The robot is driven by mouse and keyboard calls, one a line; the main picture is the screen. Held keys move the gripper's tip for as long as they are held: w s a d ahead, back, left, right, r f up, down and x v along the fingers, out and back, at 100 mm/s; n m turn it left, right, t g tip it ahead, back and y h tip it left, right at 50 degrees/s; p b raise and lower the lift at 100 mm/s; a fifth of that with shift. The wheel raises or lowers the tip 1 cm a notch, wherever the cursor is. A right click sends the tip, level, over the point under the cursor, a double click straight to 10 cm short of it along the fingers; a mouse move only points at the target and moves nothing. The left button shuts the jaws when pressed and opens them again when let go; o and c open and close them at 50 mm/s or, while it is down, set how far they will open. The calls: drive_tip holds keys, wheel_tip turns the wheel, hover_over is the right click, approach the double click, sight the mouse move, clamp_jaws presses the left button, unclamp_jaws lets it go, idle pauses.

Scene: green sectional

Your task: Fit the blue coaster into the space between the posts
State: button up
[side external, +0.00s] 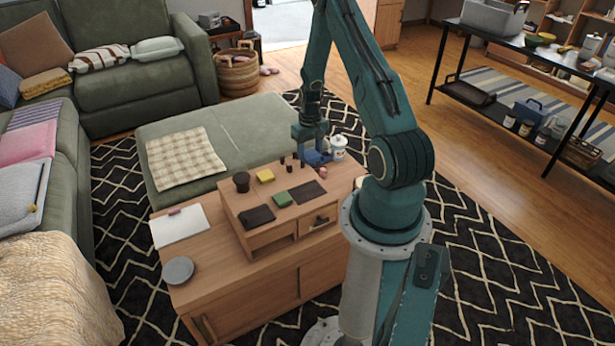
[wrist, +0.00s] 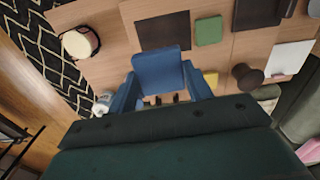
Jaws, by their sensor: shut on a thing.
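The blue coaster (wrist: 158,72) is a flat square held between the two blue fingers of my gripper (wrist: 163,84). In the side view, my gripper (side external: 316,153) is low over the far right end of the raised wooden top, with the blue coaster (side external: 318,159) under it. Several small dark posts (side external: 289,167) stand on that top just left of my gripper. In the wrist view, posts (wrist: 180,97) show partly beyond the coaster, mostly hidden by my gripper. The coaster is beside the posts. I cannot tell its exact height above the wood.
A white lidded cup (side external: 338,146) stands close right of my gripper. A grey plate (side external: 178,270) lies lower left.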

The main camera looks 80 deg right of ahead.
sight(310, 153)
drive_tip(key=shift+r, duration=2.45)
drive_tip(key=shift+d+f, duration=0.1)
drive_tip(key=w+d+f, duration=1)
drive_tip(key=d+f, duration=0.1)
drive_tip(key=shift+d, duration=0.35)
drive_tip(key=shift+w, duration=0.1)
drive_tip(key=shift+f, duration=0.1)
drive_tip(key=shift+f, duration=2.2)
drive_tip(key=shift+f, duration=0.7)
idle(0.9)
